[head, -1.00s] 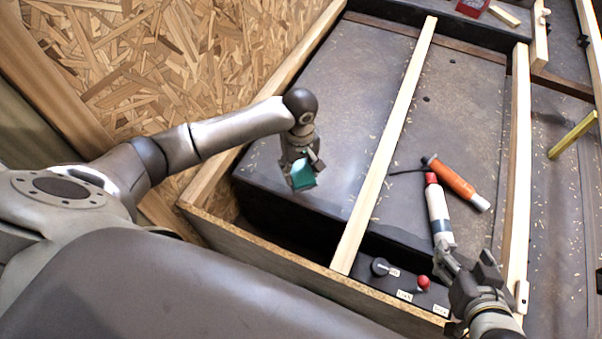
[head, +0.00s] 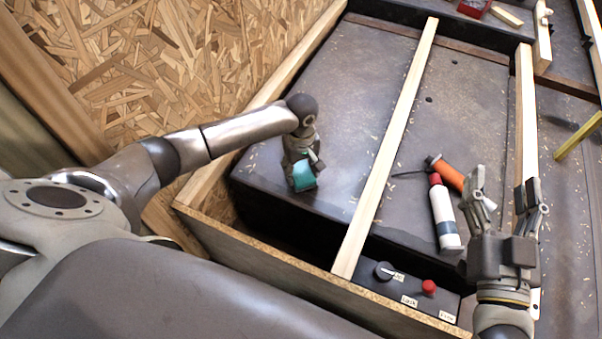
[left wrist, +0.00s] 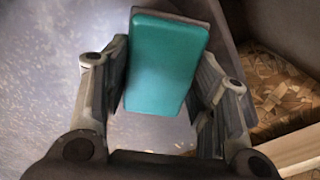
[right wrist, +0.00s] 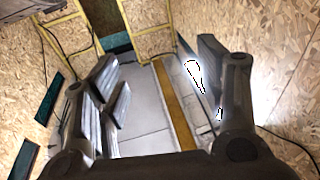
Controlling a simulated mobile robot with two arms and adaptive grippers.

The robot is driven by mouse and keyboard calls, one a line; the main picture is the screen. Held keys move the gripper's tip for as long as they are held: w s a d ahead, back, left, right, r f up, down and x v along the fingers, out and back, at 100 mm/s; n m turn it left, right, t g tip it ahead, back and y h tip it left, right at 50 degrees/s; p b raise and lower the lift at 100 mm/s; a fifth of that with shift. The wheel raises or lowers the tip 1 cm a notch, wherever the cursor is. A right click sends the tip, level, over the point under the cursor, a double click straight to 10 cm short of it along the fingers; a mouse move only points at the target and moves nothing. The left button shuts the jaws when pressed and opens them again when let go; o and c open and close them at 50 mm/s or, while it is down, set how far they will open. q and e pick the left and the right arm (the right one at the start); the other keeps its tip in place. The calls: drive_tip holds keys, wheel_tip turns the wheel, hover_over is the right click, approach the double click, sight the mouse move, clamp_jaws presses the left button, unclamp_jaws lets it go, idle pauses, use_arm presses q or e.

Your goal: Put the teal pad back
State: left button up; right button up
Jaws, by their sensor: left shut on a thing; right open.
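The teal pad (head: 303,175) is held in my left gripper (head: 301,172), over the near left part of the dark wheel arch top (head: 345,85). In the left wrist view the pad (left wrist: 166,62) is a rounded block between the two fingers. A gap between the pad and the arch top cannot be made out. My right gripper (head: 507,195) is open and empty, fingers pointing up, at the right beside the white bottle. In the right wrist view its fingers (right wrist: 165,95) are spread with nothing between them.
A pale wooden slat (head: 385,150) runs lengthwise across the arch. A white bottle with a red cap (head: 445,215) and an orange tool (head: 452,175) lie right of it. A panel with a knob and a red button (head: 428,287) is at the near edge. A chipboard wall (head: 180,70) stands left.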

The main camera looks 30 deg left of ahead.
use_arm(q)
drive_tip(key=shift+f, duration=0.75)
use_arm(e)
drive_tip(key=shift+s+a+r+t, duration=0.15)
drive_tip(key=shift+r+t, duration=0.3)
drive_tip(key=shift+r, duration=0.3)
drive_tip(key=shift+s+r+t, duration=0.15)
drive_tip(key=shift+r+t, duration=0.3)
drive_tip(key=shift+r, duration=0.25)
use_arm(q)
drive_tip(key=shift+f, duration=0.1)
drive_tip(key=o, duration=0.9)
use_arm(e)
drive_tip(key=shift+f, duration=0.25)
